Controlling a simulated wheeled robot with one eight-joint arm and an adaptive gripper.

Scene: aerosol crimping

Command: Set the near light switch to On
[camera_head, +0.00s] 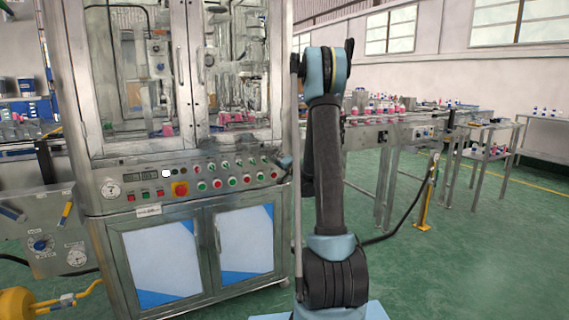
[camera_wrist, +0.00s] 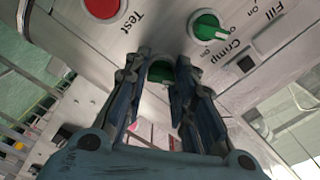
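The control panel (camera_head: 150,190) of the steel machine carries several red and green buttons and knobs. My gripper (camera_head: 282,161) is at the panel's right end, small and partly hidden by my arm in the head view. In the wrist view, my gripper (camera_wrist: 162,62) has its two fingers apart, with a dark green round control (camera_wrist: 160,71) showing between the fingertips. I cannot tell whether the fingers touch it. A green knob with a white pointer (camera_wrist: 209,27) sits beside it, near the labels "Crimp" and "Fill". No label for a light switch is readable.
A red button (camera_wrist: 102,7) lies near the label "Test". Glass doors (camera_head: 230,65) stand above the panel and cabinet doors (camera_head: 245,240) below. A conveyor table (camera_head: 375,135) with bottles is at the right. Green floor is open at the front right.

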